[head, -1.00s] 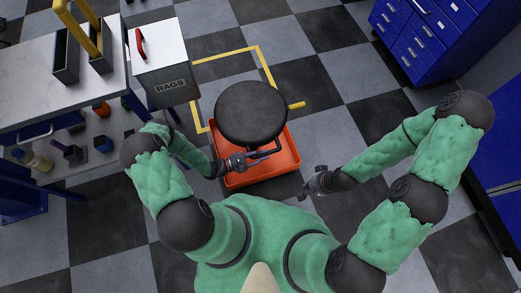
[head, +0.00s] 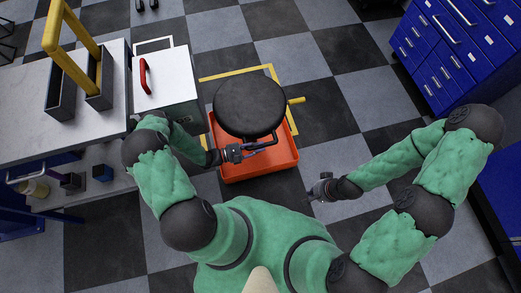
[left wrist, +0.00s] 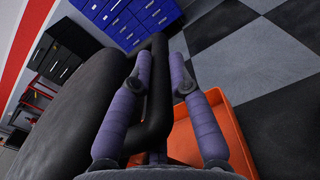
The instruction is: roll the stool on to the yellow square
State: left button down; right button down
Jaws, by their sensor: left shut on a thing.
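The stool has a round black seat (head: 249,105) above an orange tray (head: 262,170), with a short yellow bar (head: 297,101) sticking out on its right. The yellow square (head: 236,73) is an outline on the floor. Its far edge and right edge show past the seat; its near part is hidden, and the stool overlaps it in the picture. My left gripper (head: 240,152) is shut on the stool's black bent handle bar (left wrist: 158,95), below the seat's near edge. My right gripper (head: 318,190) is apart from the stool, over the floor; its fingers are too small to judge.
A white box with a red handle (head: 145,75) stands close left of the stool, beside a white workbench (head: 40,100) with a yellow-handled carrier (head: 60,40). Blue drawer cabinets (head: 440,60) stand at the right. The checkered floor beyond and right of the square is clear.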

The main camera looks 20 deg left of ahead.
pick_arm(q)
jog(key=shift+a+f, duration=0.1)
jog(key=shift+f, duration=0.1)
jog(key=c, duration=1.2)
grip_release()
jog(key=shift+w, duration=0.1)
jog(key=shift+o, duration=0.2)
jog(key=shift+r, duration=0.15)
jog(key=shift+r, duration=4.9)
